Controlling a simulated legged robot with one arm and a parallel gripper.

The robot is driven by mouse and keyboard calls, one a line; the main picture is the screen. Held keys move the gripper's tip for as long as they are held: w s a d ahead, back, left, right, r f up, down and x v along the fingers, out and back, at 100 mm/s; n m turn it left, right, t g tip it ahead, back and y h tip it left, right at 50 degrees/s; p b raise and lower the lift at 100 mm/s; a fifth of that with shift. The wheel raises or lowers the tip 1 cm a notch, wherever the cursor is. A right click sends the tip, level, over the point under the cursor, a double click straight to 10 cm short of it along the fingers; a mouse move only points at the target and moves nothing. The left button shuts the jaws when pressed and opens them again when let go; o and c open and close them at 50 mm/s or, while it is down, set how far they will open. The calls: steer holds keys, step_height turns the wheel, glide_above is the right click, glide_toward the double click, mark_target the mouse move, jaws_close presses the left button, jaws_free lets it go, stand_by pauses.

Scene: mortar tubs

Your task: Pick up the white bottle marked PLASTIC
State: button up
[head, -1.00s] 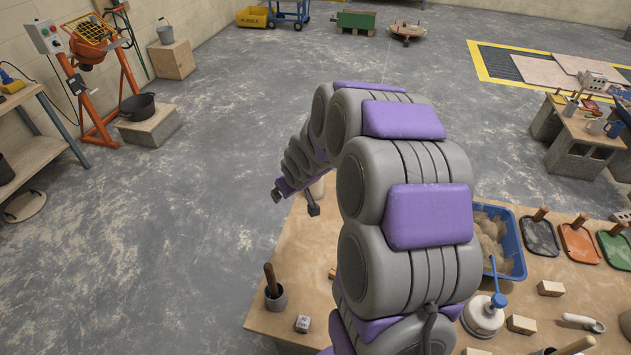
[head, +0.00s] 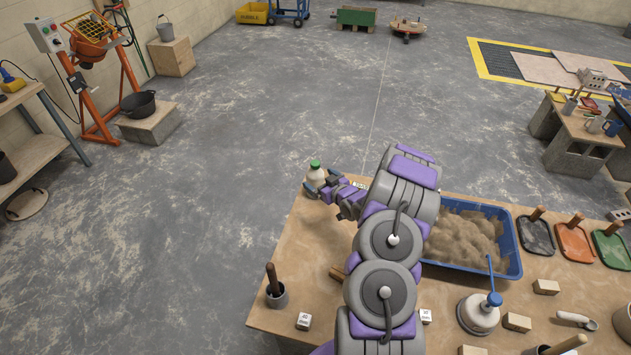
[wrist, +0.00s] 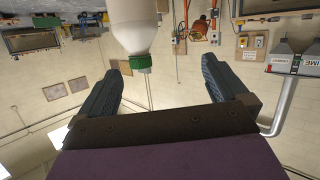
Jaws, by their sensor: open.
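A white bottle with a green cap (head: 316,174) stands upright near the far left edge of the wooden table (head: 300,245). Its label cannot be read. My gripper (head: 322,183) is open at the bottle, on its near side, and its fingers cover the bottle's lower part. In the wrist view the scene is upside down. There the bottle (wrist: 138,30) shows between the open fingers of my gripper (wrist: 163,63), closer to the left finger. I cannot tell whether that finger touches it.
A blue tub of sand (head: 518,262) lies right of my arm. The table's far edge is close behind the bottle.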

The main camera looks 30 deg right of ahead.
mark_target(313, 169)
steer(key=s+d+f+t, duration=0.3)
steer(key=s+f, duration=0.2)
steer(key=s, duration=0.2)
steer(key=shift+m, duration=0.4)
steer(key=w+b, duration=0.2)
steer(key=w, duration=1.5)
steer(key=shift+w+d, duration=0.2)
steer(key=shift+c, duration=0.5)
jaws_close()
